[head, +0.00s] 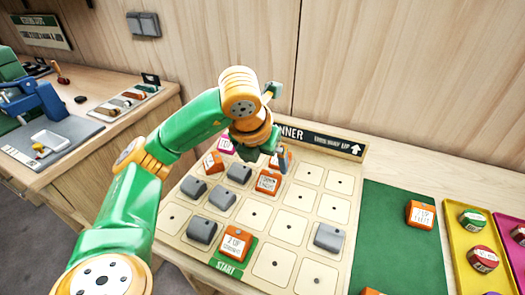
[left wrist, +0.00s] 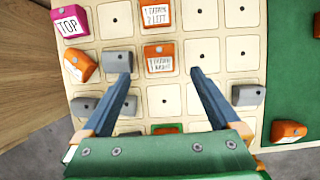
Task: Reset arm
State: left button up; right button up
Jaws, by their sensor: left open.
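My left arm, green and orange, reaches in the head view over a wooden planner board (head: 255,222) with a grid of square cells. My left gripper (head: 278,160) hangs above the board's upper part. In the left wrist view the left gripper (left wrist: 160,75) has its two dark fingers spread wide, with nothing held between them. An orange block (left wrist: 158,58) and bare cells lie below, beyond the fingertips. The left fingertip overlaps a grey block (left wrist: 117,60) in that picture; I cannot tell any contact. My right gripper is not in view.
Several grey and orange blocks sit on the board, with a pink TOP block (left wrist: 69,21). A green mat (head: 398,235) with orange blocks lies to the right, beside yellow (head: 470,250) and magenta (head: 510,222) trays. A second bench (head: 90,128) stands at left.

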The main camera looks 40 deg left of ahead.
pick_arm(q)
jog(key=v, duration=0.2)
jog(key=shift+s+r, duration=0.15)
jog(key=shift+r, duration=0.1)
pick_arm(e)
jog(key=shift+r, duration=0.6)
